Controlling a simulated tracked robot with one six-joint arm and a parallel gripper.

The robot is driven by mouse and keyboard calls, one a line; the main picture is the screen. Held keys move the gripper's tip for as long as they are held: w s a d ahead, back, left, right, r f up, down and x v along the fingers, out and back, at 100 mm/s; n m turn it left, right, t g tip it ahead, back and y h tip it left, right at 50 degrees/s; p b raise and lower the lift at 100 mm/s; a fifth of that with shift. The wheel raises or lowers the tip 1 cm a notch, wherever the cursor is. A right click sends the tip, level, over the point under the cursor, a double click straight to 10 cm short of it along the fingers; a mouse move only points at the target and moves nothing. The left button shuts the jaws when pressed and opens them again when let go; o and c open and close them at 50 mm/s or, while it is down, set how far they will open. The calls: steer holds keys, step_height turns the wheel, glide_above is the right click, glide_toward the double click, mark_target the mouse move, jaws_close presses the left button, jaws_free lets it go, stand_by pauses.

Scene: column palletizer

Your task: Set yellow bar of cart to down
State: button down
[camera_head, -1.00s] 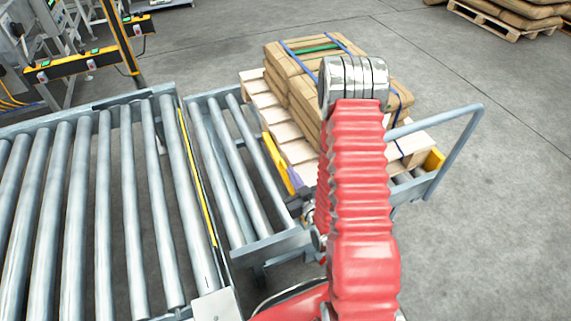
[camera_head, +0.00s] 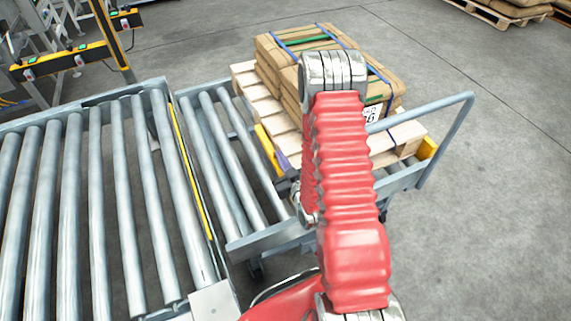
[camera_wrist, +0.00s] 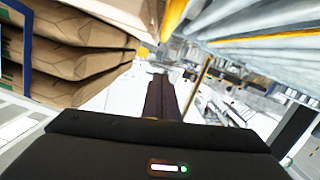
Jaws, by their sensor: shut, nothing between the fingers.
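The cart (camera_head: 405,180) is a grey-blue frame with a tall bent handle on its right. It carries a wooden pallet stacked with brown sacks. A yellow bar (camera_head: 267,148) stands between the cart's load and the short roller section, leaning in the picture; its lower end is near a purple piece. Another yellow part (camera_head: 428,149) shows at the cart's handle end. My gripper (camera_wrist: 160,95) shows in the wrist view with its dark fingers together and nothing between them. In the head view my red arm hides the gripper and part of the cart.
A roller conveyor (camera_head: 95,200) fills the left, with a short roller section (camera_head: 232,165) beside the cart. Sacks (camera_wrist: 75,45) are close on the left in the wrist view. Yellow-black posts stand at the back left. Grey floor is open at the right.

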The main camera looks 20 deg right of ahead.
glide_above(278, 167)
step_height(278, 167, down, 3)
steer(key=shift+s+a, duration=0.1)
steer(key=shift+a, duration=0.05)
steer(key=shift+d+f, duration=0.2)
steer(key=shift+f, duration=0.65)
steer(key=shift+a, duration=0.1)
